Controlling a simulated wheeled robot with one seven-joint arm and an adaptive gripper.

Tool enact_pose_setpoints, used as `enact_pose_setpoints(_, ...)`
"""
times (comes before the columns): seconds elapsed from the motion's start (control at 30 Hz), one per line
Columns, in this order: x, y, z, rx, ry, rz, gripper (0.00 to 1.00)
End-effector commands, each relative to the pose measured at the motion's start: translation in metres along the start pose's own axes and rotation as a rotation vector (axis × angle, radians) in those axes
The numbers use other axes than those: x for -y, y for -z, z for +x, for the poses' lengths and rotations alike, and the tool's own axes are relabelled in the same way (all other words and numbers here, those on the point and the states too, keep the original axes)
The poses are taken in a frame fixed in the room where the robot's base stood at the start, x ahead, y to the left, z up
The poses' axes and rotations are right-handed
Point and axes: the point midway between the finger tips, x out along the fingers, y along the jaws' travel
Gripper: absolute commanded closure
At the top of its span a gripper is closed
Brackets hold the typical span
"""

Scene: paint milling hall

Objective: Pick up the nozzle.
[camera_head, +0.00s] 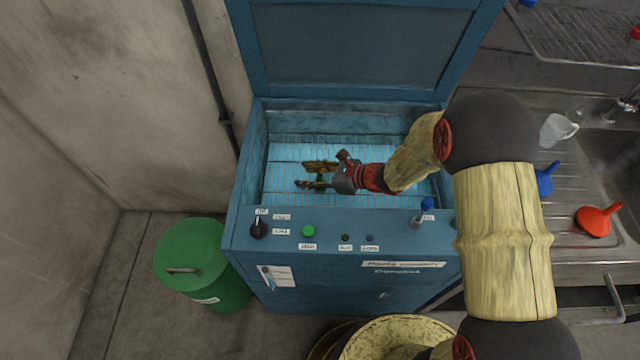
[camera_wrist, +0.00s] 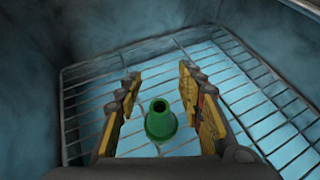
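The green nozzle (camera_wrist: 161,122) shows in the wrist view between my gripper's fingers, with its round dark opening towards the camera. It is over the wire rack (camera_wrist: 85,92) inside the blue cabinet; I cannot tell whether it stands on the wires. My gripper (camera_wrist: 158,85) is open, one yellow-padded finger on each side of the nozzle, with visible gaps. In the head view my gripper (camera_head: 312,176) reaches down into the lit cabinet from the right, and a bit of the green nozzle (camera_head: 320,181) shows between the fingers; the rest is hidden.
The blue cabinet (camera_head: 345,240) has its lid (camera_head: 360,48) raised, and its walls surround the rack. A green lidded bin (camera_head: 190,262) stands at its left. A steel sink counter (camera_head: 575,185) at right holds a red funnel (camera_head: 597,220), a blue funnel (camera_head: 546,180) and a clear jug (camera_head: 556,130).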

Motion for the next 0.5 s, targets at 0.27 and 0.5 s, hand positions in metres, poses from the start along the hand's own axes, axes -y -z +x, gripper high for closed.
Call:
enact_pose_setpoints(0.27, -0.0001, 0.0, -0.0002, 0.0, 0.0, 0.0, 0.79)
enact_pose_setpoints(0.5, -0.0002, 0.0001, -0.0002, 0.0, 0.0, 0.0, 0.93)
